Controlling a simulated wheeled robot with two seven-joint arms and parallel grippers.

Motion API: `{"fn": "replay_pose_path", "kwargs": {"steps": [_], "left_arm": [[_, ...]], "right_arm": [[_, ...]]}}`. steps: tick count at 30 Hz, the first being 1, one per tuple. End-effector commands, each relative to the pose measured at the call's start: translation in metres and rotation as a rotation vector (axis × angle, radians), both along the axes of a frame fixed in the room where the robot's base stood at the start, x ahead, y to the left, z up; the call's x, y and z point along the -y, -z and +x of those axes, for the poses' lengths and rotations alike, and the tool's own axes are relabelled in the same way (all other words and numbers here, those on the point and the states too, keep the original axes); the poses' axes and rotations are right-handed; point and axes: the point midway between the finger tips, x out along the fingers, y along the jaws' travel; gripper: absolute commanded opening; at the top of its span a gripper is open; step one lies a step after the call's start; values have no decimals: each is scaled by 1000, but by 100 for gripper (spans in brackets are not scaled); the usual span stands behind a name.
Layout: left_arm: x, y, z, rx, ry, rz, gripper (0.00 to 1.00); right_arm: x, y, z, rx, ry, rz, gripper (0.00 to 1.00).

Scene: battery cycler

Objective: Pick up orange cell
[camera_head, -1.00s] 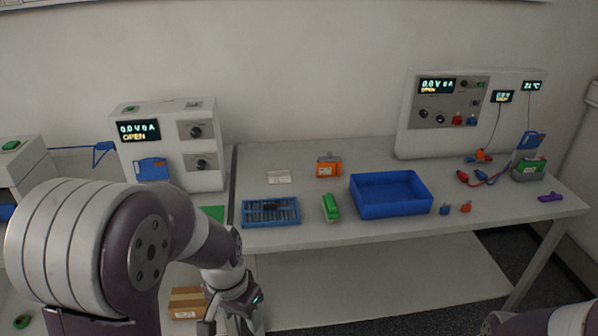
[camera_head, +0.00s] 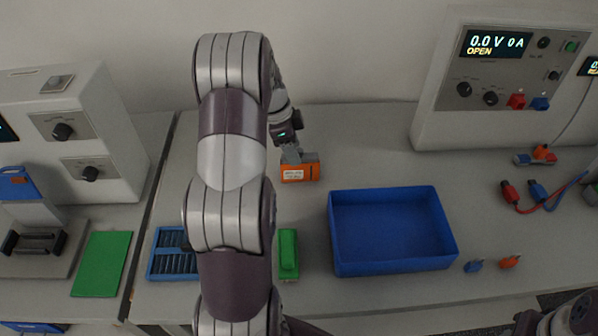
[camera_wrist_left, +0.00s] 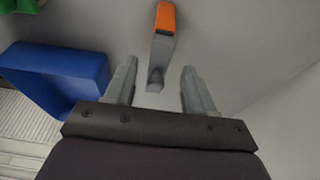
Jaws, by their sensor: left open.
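The orange cell (camera_head: 300,173) stands on the table, left of and behind the blue bin. In the left wrist view the orange cell (camera_wrist_left: 165,20) shows an orange end and a grey face, with a grey terminal pointing toward the gripper. My left gripper (camera_head: 291,152) is close to the cell's top in the head view, and partly hides it. In the wrist view the left gripper (camera_wrist_left: 159,67) is open, its two fingers on either side of the terminal with gaps. Nothing is held. My right gripper is not in view.
The blue bin (camera_head: 393,267) stands right of the cell. A green cell (camera_head: 288,252) lies in front of it, beside a blue slotted tray (camera_head: 170,262) partly hidden by my left arm. A tester (camera_head: 500,85) stands back right, with cables. The table behind the bin is clear.

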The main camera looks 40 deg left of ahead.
Motion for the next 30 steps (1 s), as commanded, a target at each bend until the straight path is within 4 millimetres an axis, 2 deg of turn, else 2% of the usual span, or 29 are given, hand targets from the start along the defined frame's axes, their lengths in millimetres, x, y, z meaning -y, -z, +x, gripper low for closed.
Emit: {"fn": "replay_pose_path", "kwargs": {"steps": [5,10,13,18,20,21,23,24,30], "left_arm": [[8,17,6,-2,1,0,54],[17,47,14,0,-1,0,54],[18,54,16,1,-1,2,54],[18,55,16,2,-1,3,54],[18,55,16,2,-1,3,38],[18,55,16,2,-1,3,25],[18,55,16,2,-1,3,5],[18,55,16,2,-1,3,0],[17,54,16,2,-1,3,0]], "right_arm": [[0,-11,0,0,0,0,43],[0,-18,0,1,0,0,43],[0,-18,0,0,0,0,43],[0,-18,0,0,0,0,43],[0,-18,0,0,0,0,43],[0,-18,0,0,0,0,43],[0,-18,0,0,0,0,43],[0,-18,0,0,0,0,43],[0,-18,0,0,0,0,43]]}}
